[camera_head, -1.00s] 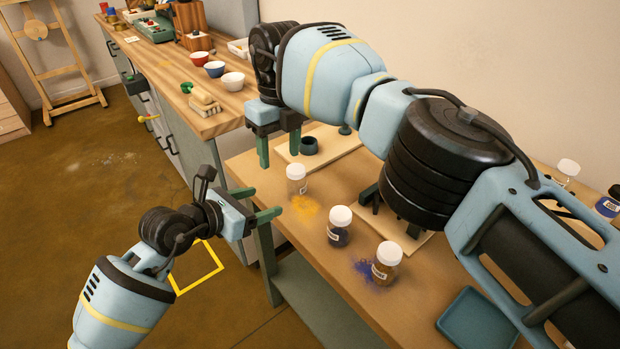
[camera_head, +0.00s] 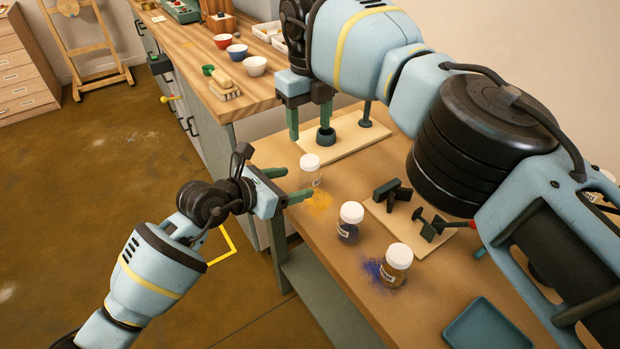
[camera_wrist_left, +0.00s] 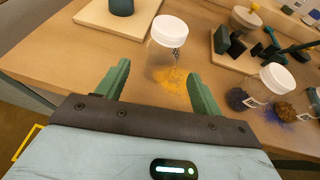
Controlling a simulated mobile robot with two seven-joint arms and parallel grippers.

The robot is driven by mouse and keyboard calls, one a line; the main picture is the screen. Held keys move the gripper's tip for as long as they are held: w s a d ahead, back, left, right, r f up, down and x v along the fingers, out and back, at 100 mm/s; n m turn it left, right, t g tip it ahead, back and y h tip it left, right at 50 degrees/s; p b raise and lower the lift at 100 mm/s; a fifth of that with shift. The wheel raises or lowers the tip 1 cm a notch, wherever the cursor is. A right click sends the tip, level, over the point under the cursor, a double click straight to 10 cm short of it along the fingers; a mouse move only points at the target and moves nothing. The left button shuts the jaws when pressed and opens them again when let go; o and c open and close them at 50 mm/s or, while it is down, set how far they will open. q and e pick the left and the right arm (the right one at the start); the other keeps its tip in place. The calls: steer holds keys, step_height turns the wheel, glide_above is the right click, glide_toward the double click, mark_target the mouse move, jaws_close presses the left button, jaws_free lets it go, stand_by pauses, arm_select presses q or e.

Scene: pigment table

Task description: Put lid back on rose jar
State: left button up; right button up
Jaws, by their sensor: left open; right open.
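A clear, empty-looking jar (camera_head: 311,178) with a white lid (camera_head: 310,160) stands beside yellow powder on the table. A jar with dark blue contents (camera_head: 348,228) and one with brown contents (camera_head: 396,272) stand nearer, both with white lids. I cannot read any label, so I cannot tell which is the rose jar. My left gripper (camera_head: 299,182) is open at the clear jar. In the left wrist view the clear jar (camera_wrist_left: 164,62) stands between and just beyond the fingertips, with no clear contact. My right gripper (camera_head: 310,130) is open and empty, above the pale board's near-left part.
A pale board (camera_head: 345,143) holds a dark ring-shaped cup (camera_head: 325,138) and a small dark stand. A second board (camera_head: 425,245) carries dark tools. A blue-grey tray (camera_head: 485,325) lies at the front right. Blue powder is spilled beside the brown jar. My right arm covers much of the table's right side.

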mark_target(302, 180)
arm_select(q)
steer(key=shift+x, duration=3.15)
steer(key=shift+s, duration=0.1)
steer(key=c, duration=1.5)
jaws_close()
arm_select(e)
steer(key=o, duration=0.6)
arm_select(q)
steer(key=o, duration=1.5)
jaws_free()
steer(key=shift+a, duration=0.1)
steer(key=p+v, duration=0.1)
steer(key=v, duration=0.5)
steer(key=shift+a+r, duration=0.1)
steer(key=shift+s+a+r, duration=0.25)
steer(key=shift+s+a, duration=0.2)
steer(key=shift+s, duration=0.05)
arm_select(e)
steer(key=shift+r, duration=1.3)
